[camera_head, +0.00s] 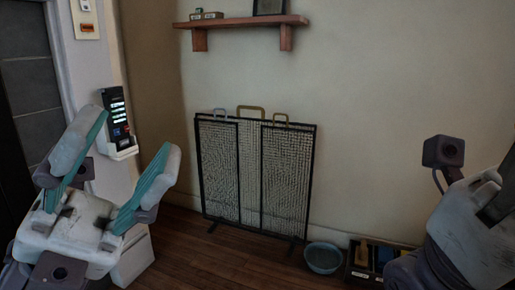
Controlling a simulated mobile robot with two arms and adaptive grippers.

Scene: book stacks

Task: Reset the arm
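My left gripper (131,140) is in the lower left of the head view, held up in the air. Its two teal-lined fingers are spread wide, and nothing is between them. My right arm (470,230) comes in at the right edge as a worn white and dark grey part. No fingers of the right gripper show.
A black-framed mesh screen (250,176) stands against the wall. A blue bowl (323,258) and a low box (361,262) are on the wooden floor near my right arm. A wall device (119,120) is behind the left gripper. A wooden shelf (241,22) hangs above.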

